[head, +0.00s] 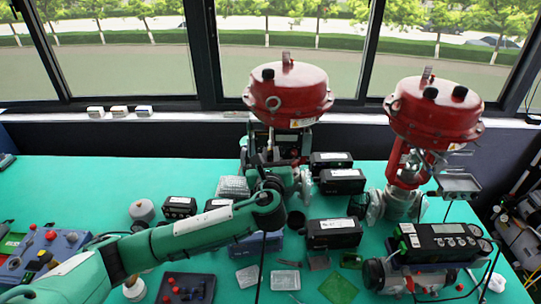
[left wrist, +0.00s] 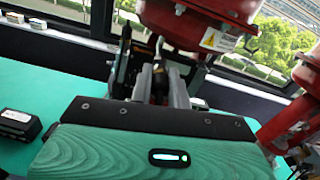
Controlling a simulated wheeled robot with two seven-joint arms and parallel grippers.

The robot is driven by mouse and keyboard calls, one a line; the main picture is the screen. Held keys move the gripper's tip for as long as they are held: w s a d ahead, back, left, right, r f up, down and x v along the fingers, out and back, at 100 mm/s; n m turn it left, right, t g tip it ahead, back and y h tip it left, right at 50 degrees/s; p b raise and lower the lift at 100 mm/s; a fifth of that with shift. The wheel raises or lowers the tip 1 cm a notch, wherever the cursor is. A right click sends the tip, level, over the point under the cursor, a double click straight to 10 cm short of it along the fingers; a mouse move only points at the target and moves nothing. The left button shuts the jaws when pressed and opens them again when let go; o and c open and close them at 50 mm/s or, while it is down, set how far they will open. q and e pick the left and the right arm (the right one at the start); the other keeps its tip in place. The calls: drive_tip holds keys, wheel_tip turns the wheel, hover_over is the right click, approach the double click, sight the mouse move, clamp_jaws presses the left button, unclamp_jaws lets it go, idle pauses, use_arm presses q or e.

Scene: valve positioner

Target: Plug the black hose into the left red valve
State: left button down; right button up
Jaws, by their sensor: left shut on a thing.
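The left red valve (head: 289,90) has a round red top and stands at the back middle of the bench; its lower part also shows in the left wrist view (left wrist: 190,25). My left gripper (head: 264,158) is up against the front left of this valve's body, below the red top. In the left wrist view its fingers (left wrist: 160,85) are shut on a dark piece, apparently the end of the black hose (head: 262,268), which hangs down below my wrist. Whether the hose end touches the valve's port is hidden. My right gripper is not in view.
A second red valve (head: 434,112) stands to the right, with a black device (head: 440,243) in front of it. Black boxes (head: 334,233) and a dark tray (head: 187,288) lie on the green bench. A control panel (head: 45,255) is at the left. The bench's back left is clear.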

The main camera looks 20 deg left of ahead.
use_arm(q)
drive_tip(key=shift+w+a, duration=0.1)
drive_tip(key=shift+w, duration=0.25)
drive_tip(key=c, duration=1.3)
unclamp_jaws()
drive_tip(key=shift+o, duration=0.2)
drive_tip(key=shift+s+f, duration=0.1)
drive_tip(key=shift+s, duration=0.3)
drive_tip(key=b+v, duration=0.3)
drive_tip(key=v, duration=1)
drive_tip(key=shift+b, duration=0.3)
